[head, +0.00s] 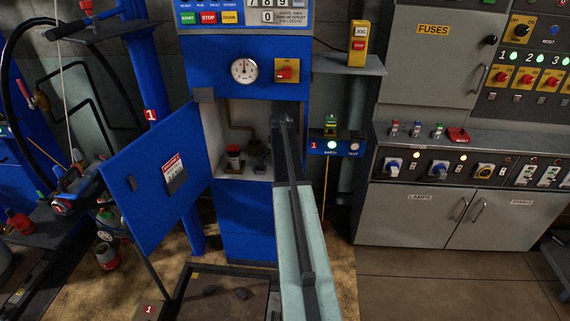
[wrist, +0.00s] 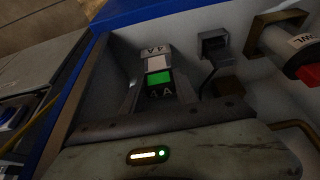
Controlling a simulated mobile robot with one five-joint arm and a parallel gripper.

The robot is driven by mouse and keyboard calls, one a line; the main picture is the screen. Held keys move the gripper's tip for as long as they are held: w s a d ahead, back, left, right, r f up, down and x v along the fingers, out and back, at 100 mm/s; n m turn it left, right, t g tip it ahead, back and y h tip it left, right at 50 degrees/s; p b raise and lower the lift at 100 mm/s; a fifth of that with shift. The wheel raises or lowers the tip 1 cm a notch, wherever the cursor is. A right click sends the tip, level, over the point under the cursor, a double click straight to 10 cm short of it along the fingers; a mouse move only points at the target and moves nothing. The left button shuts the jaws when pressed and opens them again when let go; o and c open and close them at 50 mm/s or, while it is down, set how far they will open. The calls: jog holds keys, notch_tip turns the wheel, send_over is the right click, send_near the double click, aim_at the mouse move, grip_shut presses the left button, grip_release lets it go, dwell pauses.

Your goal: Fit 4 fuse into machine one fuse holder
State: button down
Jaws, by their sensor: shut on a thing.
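My gripper (head: 284,124) reaches inside the open cabinet of the blue machine (head: 245,205), at the right of the recess. In the wrist view my gripper (wrist: 158,88) is shut on a small fuse (wrist: 160,78) with a green band and a dark part marked with an A. A white block with a 4A label (wrist: 156,52) lies in line just beyond the green band. I cannot tell whether it is part of the fuse or of the holder, or whether they touch. In the head view the arm hides the fuse.
A dark socket-like fitting (wrist: 214,45) is on the recess wall. The blue door (head: 155,190) hangs open at left. Several small coloured items (head: 417,130) stand on the grey fuse cabinet's ledge (head: 490,152).

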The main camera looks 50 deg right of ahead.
jog(key=shift+w+d, duration=0.55)
jog(key=shift+d, duration=0.2)
notch_tip(320, 180, down, 4)
jog(key=b, duration=0.4)
jog(key=shift+r, duration=0.2)
jog(key=c, duration=0.9)
grip_release()
jog(key=p+v, duration=1.1)
jog(key=v, duration=0.1)
jog(key=shift+a+p, duration=0.1)
jog(key=shift+p, duration=0.2)
